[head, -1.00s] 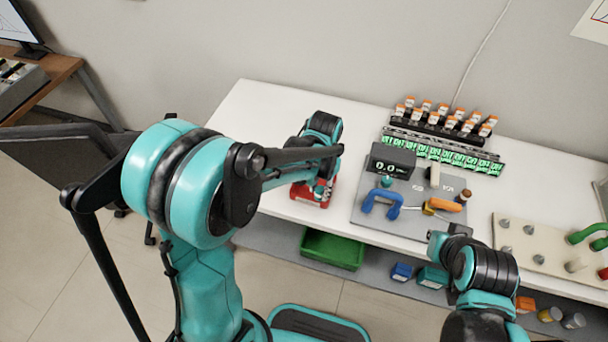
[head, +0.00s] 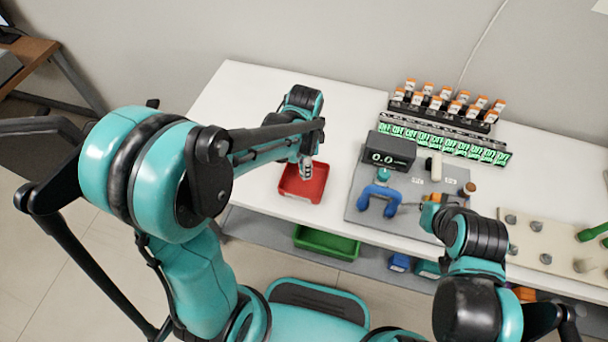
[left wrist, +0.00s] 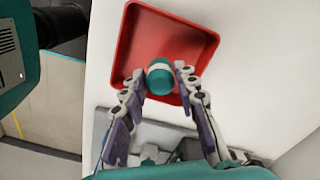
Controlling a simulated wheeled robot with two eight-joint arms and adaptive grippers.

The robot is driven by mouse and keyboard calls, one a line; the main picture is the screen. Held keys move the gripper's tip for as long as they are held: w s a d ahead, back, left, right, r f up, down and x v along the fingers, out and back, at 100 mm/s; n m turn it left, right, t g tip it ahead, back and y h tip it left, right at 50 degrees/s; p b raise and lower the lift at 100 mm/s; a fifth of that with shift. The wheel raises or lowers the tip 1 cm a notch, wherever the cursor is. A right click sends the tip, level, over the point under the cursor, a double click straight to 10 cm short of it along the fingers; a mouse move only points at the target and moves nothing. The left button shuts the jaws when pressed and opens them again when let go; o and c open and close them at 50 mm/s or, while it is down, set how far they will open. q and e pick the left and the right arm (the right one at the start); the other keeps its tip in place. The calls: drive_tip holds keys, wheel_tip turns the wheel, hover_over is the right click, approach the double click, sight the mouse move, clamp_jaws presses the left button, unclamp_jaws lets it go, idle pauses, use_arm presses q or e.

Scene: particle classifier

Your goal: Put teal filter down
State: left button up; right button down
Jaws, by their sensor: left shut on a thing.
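The teal filter (left wrist: 159,75), a small teal cylinder with a pale band, is between the fingertips of my left gripper (left wrist: 158,82) in the left wrist view. My left gripper (head: 306,172) is shut on it, over the red tray (head: 290,190). The tray also fills the upper middle of the left wrist view (left wrist: 140,30). I cannot tell whether the filter touches the tray floor. My right gripper (head: 432,203) is at the right part of the grey board (head: 365,212). Its fingers are too small and covered to read.
A dark display box (head: 391,149) reading 0.0, a blue forked holder (head: 379,199) and a white block (head: 435,166) stand on the board. A green bin (head: 326,243) is below the table edge. The table left of the tray is clear.

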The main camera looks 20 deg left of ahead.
use_arm(q)
wheel_tip(320, 180, down, 4)
drive_tip(key=shift+a+f+b, duration=0.1)
drive_tip(key=shift+f+b, duration=0.05)
drive_tip(key=shift+b, duration=0.9)
drive_tip(key=o, duration=1.1)
drive_tip(key=shift+o, duration=0.2)
